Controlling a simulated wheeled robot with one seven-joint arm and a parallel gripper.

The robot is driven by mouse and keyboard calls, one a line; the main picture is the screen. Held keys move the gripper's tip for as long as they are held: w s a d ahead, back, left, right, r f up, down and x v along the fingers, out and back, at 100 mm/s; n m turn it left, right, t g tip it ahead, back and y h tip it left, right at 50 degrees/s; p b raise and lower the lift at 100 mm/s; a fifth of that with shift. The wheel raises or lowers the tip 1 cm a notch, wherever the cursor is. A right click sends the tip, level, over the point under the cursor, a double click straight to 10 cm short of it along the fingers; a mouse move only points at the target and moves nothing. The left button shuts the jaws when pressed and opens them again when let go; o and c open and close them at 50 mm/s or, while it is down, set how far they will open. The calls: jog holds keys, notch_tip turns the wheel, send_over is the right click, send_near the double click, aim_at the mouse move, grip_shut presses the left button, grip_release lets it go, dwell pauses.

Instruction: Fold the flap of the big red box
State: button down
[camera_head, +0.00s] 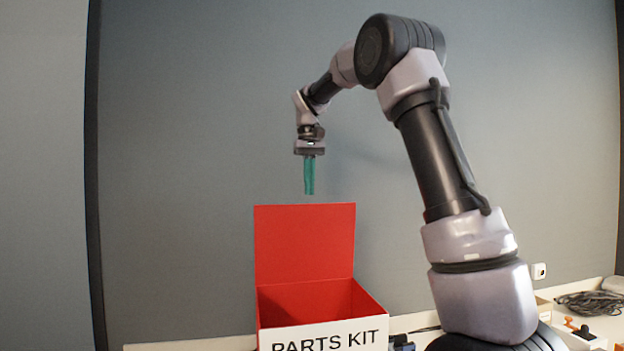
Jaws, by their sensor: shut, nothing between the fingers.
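The big red box (369,303) stands at the bottom middle of the head view, with a white front reading "PARTS KIT". Its top is open, and the part of the inside that shows is red. Its red flap (304,243) stands upright at the back edge. My gripper (309,192), with green fingers, points straight down above the top edge of the flap. It is shut and empty, and looks apart from the flap by a small gap. The lower part of the box is cut off by the frame.
A coil of dark cable (590,303) and an orange item (578,327) lie on a light surface at the lower right. A small dark item (401,342) sits just right of the box. A grey wall (200,150) stands behind. The space left of the box is clear.

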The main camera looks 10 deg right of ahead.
aim_at(304, 217)
notch_tip(304, 217, down, 11)
jog(key=shift+r, duration=0.1)
jog(key=w, duration=0.7)
jog(key=shift+f, duration=0.25)
jog(key=shift+s+r, duration=0.25)
jog(key=shift+r, duration=0.25)
notch_tip(304, 217, up, 8)
jog(key=s, duration=0.1)
jog(key=shift+s+r, duration=0.25)
jog(key=shift+s, duration=0.1)
